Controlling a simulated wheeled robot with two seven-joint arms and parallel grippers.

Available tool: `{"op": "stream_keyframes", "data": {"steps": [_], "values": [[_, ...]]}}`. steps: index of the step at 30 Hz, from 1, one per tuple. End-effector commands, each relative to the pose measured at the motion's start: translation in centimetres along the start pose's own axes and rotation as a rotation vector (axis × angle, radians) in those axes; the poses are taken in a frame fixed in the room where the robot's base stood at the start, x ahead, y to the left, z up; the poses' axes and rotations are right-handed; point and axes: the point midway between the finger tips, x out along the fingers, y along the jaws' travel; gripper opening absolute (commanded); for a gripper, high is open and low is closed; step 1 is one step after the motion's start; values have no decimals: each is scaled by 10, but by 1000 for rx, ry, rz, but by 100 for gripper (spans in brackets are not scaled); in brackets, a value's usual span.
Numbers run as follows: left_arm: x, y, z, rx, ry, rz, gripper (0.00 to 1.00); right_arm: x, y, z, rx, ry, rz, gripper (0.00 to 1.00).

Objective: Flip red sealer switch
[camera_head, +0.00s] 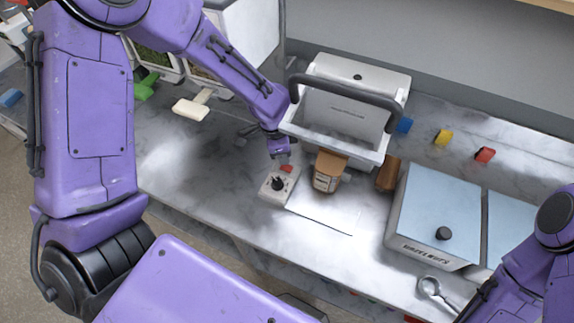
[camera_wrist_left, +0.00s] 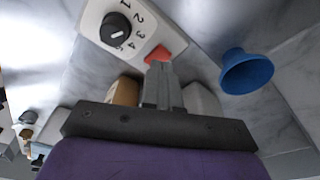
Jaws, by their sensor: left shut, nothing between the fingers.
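The red switch (camera_head: 287,168) sits on a small white control box with a black dial (camera_head: 278,184) on the counter, in front of the white sealer with its dark handle (camera_head: 350,95). My left gripper (camera_head: 283,157) is at the switch, just behind it. In the left wrist view, the shut fingers (camera_wrist_left: 158,66) point at the red switch (camera_wrist_left: 157,53), their tips at or very near its edge. Contact is unclear. The numbered dial (camera_wrist_left: 117,30) stands beside the switch.
A brown package (camera_head: 328,172) stands just right of the control box. A lidded container (camera_head: 440,215) is further right. Blue, yellow and red items (camera_head: 443,137) lie along the back. A blue cup-like piece (camera_wrist_left: 247,72) shows in the wrist view. Counter left of the box is clear.

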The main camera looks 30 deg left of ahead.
Motion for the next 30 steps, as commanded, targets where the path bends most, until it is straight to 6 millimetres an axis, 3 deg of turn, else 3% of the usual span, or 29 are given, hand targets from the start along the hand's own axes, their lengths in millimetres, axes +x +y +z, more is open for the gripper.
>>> {"op": "stream_keyframes", "data": {"steps": [30], "values": [[7, 0, 1, 0, 0, 0, 0, 4, 0, 2, 0, 0, 0, 44]]}}
